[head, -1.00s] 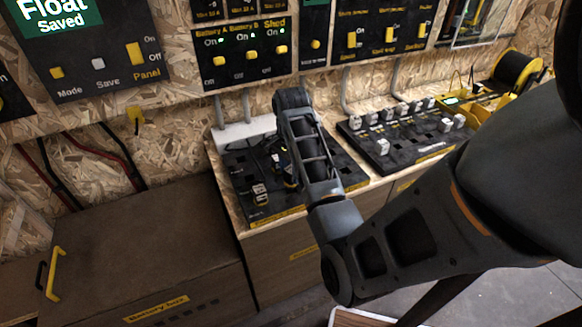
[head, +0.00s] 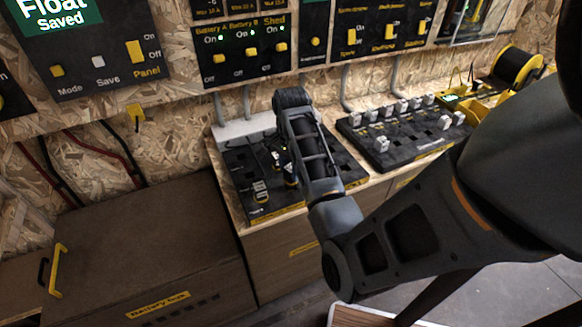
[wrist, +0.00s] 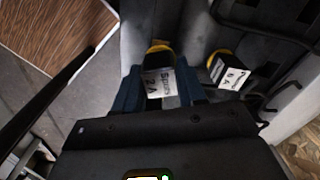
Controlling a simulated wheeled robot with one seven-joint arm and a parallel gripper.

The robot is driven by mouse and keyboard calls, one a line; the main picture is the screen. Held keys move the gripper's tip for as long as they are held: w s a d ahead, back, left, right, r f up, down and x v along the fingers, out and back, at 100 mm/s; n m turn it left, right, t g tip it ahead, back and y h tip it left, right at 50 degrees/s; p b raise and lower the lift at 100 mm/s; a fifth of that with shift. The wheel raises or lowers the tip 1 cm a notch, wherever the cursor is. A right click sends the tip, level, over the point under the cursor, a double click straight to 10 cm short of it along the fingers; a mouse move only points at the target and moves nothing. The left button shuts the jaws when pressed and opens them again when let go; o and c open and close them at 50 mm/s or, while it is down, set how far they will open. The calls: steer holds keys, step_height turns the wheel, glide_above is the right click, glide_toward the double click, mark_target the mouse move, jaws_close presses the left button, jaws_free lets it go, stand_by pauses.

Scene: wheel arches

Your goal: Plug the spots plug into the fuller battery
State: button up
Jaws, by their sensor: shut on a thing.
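In the wrist view, my gripper (wrist: 160,82) is shut on the spots plug (wrist: 159,84), which has a white "Spots 2 A" label and a yellow end. In the head view, my arm's end is low over a black board (head: 235,165) on the bench, and the arm hides most of the grip. A second plug (wrist: 230,70) with a white label and yellow end lies beside my gripper, apart from it. A plug with a pale label (head: 261,191) stands on the board's left part. Battery charge readings are not legible, so I cannot tell which battery is fuller.
A second black board (head: 425,148) with several white blocks is right of my arm. The closed battery box (head: 150,240) stands at left. A switch panel (head: 240,48) labelled Battery A, Battery B and Shed is on the wall. A yellow reel (head: 515,72) stands at the back right.

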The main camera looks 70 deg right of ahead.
steer(key=shift+f, duration=1.5)
stand_by(1.2)
steer(key=o, duration=1.6)
steer(key=shift+r, duration=0.1)
step_height(320, 180, up, 3)
steer(key=p, duration=0.2)
steer(key=shift+p, duration=0.3)
steer(key=shift+r, duration=2.95)
